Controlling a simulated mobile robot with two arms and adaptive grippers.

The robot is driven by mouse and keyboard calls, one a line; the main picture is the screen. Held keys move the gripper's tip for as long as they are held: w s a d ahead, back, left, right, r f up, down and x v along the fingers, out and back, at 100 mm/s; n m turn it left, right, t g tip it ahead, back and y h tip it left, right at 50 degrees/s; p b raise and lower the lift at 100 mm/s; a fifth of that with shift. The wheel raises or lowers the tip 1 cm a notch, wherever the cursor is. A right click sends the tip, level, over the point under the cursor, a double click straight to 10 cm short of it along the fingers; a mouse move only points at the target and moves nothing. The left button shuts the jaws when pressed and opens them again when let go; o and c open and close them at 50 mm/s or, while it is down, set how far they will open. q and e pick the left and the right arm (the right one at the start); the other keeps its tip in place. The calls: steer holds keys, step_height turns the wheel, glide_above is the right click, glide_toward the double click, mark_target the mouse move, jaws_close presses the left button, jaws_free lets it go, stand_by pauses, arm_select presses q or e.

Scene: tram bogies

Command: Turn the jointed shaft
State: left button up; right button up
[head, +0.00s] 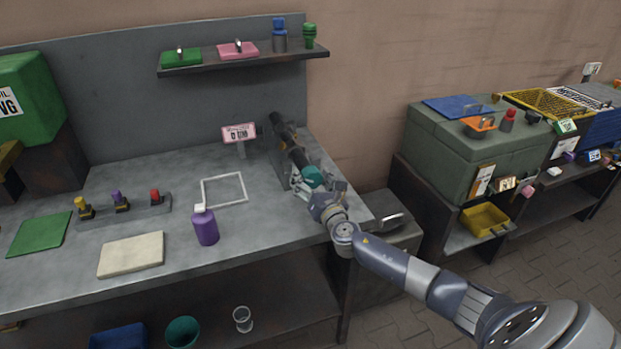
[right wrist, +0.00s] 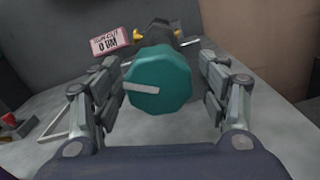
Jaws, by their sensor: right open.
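The jointed shaft (head: 297,155) is dark and lies along the right part of the grey bench, with a teal faceted knob (head: 313,176) on its near end. In the right wrist view the knob (right wrist: 157,80) faces me and has a pale stripe pointing left. My right gripper (head: 306,187) is open, with one finger on each side of the knob. In the right wrist view the fingers (right wrist: 158,84) appear apart from the knob, with gaps on both sides. The dark shaft body (right wrist: 165,40) is mostly hidden behind the knob. My left gripper is not in view.
A pink and white sign (head: 239,133) stands left of the shaft. A shelf (head: 245,58) hangs behind. A green-grey chest (head: 470,150) stands right.

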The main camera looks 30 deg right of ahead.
steer(key=shift+w, duration=0.35)
steer(key=shift+c, duration=0.3)
steer(key=c, duration=1)
steer(key=shift+m, duration=0.3)
